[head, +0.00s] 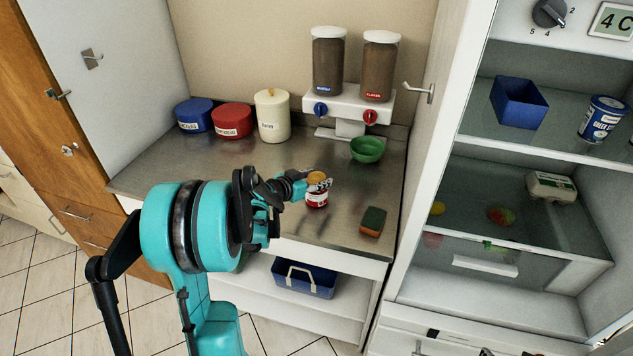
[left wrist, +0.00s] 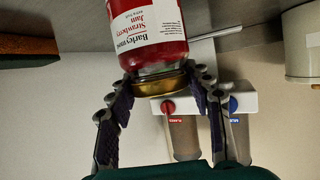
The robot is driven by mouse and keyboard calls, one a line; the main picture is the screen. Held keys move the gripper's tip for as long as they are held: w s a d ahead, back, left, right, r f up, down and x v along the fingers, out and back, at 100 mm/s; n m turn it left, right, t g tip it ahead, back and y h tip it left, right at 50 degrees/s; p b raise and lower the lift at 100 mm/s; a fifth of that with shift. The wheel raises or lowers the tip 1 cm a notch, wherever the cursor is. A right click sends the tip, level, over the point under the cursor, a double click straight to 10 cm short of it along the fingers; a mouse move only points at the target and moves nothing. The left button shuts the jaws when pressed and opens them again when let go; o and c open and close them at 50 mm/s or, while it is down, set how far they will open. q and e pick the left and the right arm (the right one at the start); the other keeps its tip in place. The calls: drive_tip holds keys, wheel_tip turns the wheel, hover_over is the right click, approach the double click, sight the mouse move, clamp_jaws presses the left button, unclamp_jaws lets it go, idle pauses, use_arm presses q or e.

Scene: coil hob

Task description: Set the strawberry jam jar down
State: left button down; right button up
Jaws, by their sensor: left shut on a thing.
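The strawberry jam jar (head: 317,198) is a small red jar with a white label and a gold lid. It is over the steel counter (head: 225,165), near the front edge. My left gripper (head: 309,184) is shut on it by the lid. In the left wrist view, upside down, the fingers (left wrist: 160,92) close on both sides of the gold lid, and the red jar (left wrist: 148,30) runs out of the frame at its base. I cannot tell whether the base touches the counter. My right gripper is not in view.
A green bowl (head: 368,149) stands behind the jar, and a sponge (head: 373,221) lies to its right. A dispenser (head: 345,104), a cream canister (head: 272,116), a red tin (head: 232,120) and a blue tin (head: 194,115) stand at the back. An open fridge (head: 470,140) is at right.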

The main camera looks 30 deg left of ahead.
use_arm(q)
drive_tip(key=shift+r, duration=0.15)
drive_tip(key=c, duration=0.7)
unclamp_jaws()
drive_tip(key=shift+f, duration=0.2)
